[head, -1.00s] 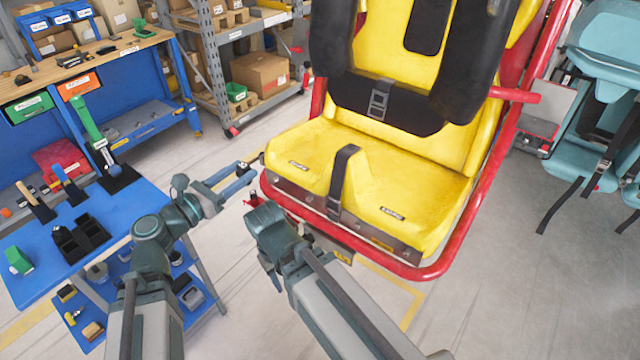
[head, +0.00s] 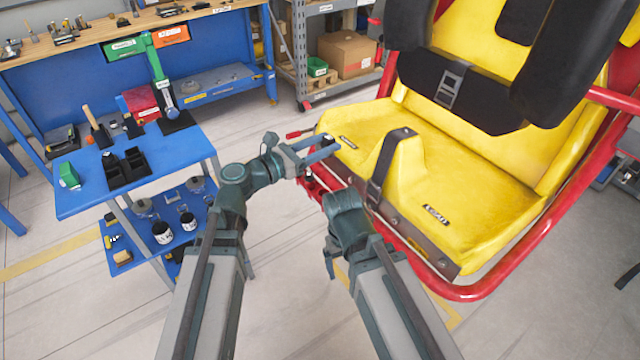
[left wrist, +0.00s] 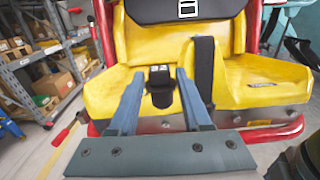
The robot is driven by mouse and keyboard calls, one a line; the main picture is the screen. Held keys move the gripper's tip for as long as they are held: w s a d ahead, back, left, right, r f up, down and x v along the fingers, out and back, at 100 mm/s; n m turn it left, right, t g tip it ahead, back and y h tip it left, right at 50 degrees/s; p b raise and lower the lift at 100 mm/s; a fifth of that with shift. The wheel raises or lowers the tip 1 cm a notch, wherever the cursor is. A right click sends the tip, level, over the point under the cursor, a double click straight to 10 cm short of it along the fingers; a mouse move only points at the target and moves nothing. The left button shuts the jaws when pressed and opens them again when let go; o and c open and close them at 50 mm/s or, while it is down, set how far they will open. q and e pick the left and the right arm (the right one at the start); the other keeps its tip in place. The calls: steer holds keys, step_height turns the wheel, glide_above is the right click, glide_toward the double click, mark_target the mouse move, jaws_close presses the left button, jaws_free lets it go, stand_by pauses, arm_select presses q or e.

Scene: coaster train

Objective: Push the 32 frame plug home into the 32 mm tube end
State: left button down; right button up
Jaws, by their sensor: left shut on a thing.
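My left gripper (head: 328,142) is shut on a small black plug with a pale label, at the front left corner of the yellow seat. The left wrist view shows the black plug (left wrist: 160,84) between the blue fingertips, in front of the seat. The red tube frame (head: 480,293) runs around the seat; it also shows in the left wrist view (left wrist: 280,135). I cannot make out the tube's open end, or whether the plug touches the frame. My right arm reaches in below the seat's front; its fingers are hidden.
A blue cart (head: 75,200) with a black tray (head: 125,168) and tools stands at left. A blue workbench (head: 60,90) and grey shelving (head: 300,60) are behind. A red lever (head: 297,133) sticks out by the seat's left corner. Floor between cart and bench is clear.

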arm_select(q)
steer(key=w+f+b, duration=0.3)
steer(key=f+b, duration=0.3)
steer(key=f, duration=0.1)
steer(key=w+a+f+b, duration=0.1)
steer(key=w+f+b, duration=0.2)
steer(key=f+b, duration=0.3)
step_height(320, 180, down, 2)
steer(key=shift+w+b, duration=0.35)
steer(key=shift+f+b, duration=1.9)
steer(key=shift+b, duration=0.05)
steer(key=shift+f+b, duration=0.45)
steer(key=shift+f+b, duration=0.35)
steer(key=shift+f+b, duration=1.7)
jaws_free()
